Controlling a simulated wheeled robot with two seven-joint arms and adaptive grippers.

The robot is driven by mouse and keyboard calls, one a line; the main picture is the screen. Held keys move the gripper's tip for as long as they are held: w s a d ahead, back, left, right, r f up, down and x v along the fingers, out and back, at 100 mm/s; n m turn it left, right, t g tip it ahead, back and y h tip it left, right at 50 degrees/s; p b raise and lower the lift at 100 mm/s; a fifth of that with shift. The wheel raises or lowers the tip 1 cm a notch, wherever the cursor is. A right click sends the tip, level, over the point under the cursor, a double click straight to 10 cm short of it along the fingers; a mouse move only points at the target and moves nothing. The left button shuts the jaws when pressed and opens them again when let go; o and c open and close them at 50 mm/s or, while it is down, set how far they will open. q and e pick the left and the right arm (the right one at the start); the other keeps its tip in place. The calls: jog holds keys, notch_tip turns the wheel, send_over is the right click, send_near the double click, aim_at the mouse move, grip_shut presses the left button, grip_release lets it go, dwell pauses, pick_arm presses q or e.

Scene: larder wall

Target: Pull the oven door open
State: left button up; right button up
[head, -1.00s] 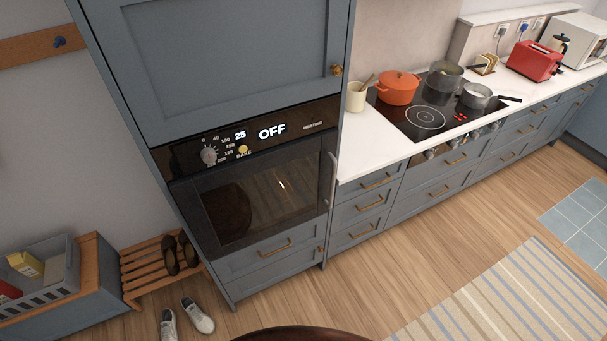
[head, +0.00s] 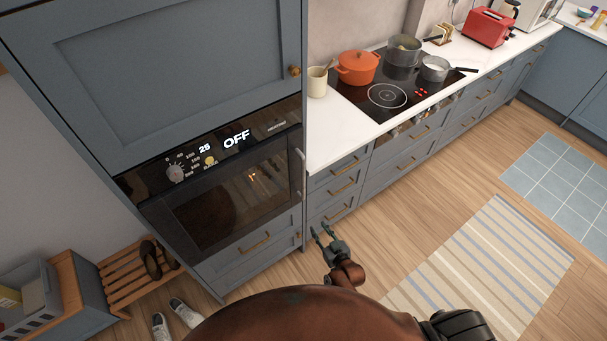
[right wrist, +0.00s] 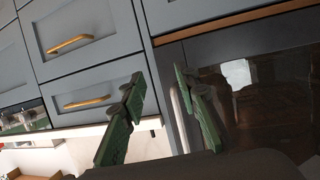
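The oven door (head: 235,200) is a dark glass panel in the tall blue-grey cabinet, and it looks closed. Its upright grey handle (head: 299,168) runs along the door's right edge. My right gripper (head: 320,227) is in front of the cabinet, below and right of the handle, with green fingers spread apart and empty. In the right wrist view the open gripper (right wrist: 158,95) points toward the cabinet front; the handle (right wrist: 180,118) shows between the fingers in the picture, and whether it touches either is unclear. The door glass (right wrist: 265,95) fills the right side there. My left gripper is out of view.
The display above the door (head: 236,140) reads OFF. Drawers with brass pulls (head: 342,185) stand right of the oven. A hob (head: 388,92) carries an orange pot (head: 357,67) and pans. Shoes (head: 186,312) and a wooden rack (head: 130,272) are at lower left.

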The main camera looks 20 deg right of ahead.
aim_at(304, 180)
jog(key=w+a+r+t+p, duration=0.1)
jog(key=w+r+t, duration=0.15)
jog(key=r, duration=0.65)
jog(key=w+a+r+t+p, duration=0.1)
jog(key=w+r, duration=0.3)
jog(key=r, duration=0.5)
jog(key=shift+y, duration=0.3)
jog(key=w, duration=0.4)
jog(key=w+a, duration=0.1)
jog(key=w, duration=0.1)
jog(key=shift+w+r, duration=0.35)
jog(key=shift+w, duration=0.05)
jog(key=shift+w+f, duration=0.1)
jog(key=shift+w, duration=0.4)
jog(key=shift+c, duration=0.6)
grip_shut()
